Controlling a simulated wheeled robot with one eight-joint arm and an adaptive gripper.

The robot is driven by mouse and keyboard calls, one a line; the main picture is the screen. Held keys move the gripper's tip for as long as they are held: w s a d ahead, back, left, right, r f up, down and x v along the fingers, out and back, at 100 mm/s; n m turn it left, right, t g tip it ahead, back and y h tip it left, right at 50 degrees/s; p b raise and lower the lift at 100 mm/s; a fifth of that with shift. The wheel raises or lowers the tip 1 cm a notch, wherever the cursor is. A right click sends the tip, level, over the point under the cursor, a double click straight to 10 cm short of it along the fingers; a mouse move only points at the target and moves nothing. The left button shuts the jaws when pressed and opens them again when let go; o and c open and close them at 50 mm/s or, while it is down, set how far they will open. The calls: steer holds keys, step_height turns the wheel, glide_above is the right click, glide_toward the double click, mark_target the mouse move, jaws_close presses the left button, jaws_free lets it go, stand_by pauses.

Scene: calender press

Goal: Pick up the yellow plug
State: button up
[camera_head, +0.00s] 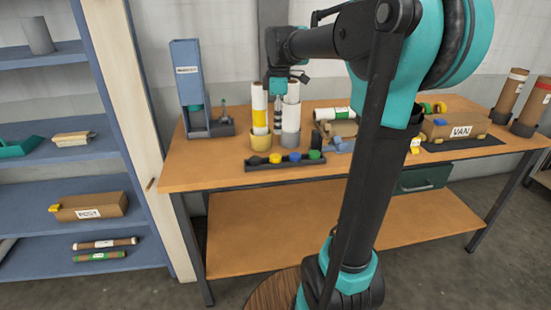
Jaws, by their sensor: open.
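A yellow plug (275,158) sits in a dark rack (287,164) at the front edge of the wooden table, in a row with a black plug (256,160), a blue plug (295,156) and a green plug (314,154). My gripper (278,129) points down behind the rack, between two upright tubes. It is open and appears apart from the yellow plug. Its fingers are small and partly hidden by the tubes, so their exact distance from the plug cannot be told.
A white tube with a yellow band (260,110) stands in a yellow cup (260,142). Another white tube (291,112) stands in a grey cup (290,139). A blue dispenser (187,85) stands left. A box marked VAN (455,127) lies right. The table's front left (200,178) is clear.

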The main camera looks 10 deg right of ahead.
step_height(320, 180, up, 4)
steer(key=w+n, duration=0.2)
steer(key=n, duration=0.1)
glide_above(275, 156)
steer(key=shift+g, duration=0.3)
steer(key=f, duration=1.1)
steer(key=shift+w+f, duration=0.2)
steer(key=shift+f, duration=0.05)
steer(key=shift+s+f, duration=0.15)
steer(key=shift+f, duration=1.4)
steer(key=shift+s+f, duration=0.1)
steer(key=shift+f, duration=1.4)
steer(key=c, duration=1)
steer(key=shift+o, duration=0.2)
steer(key=shift+r, duration=0.1)
step_height(275, 156, up, 20)
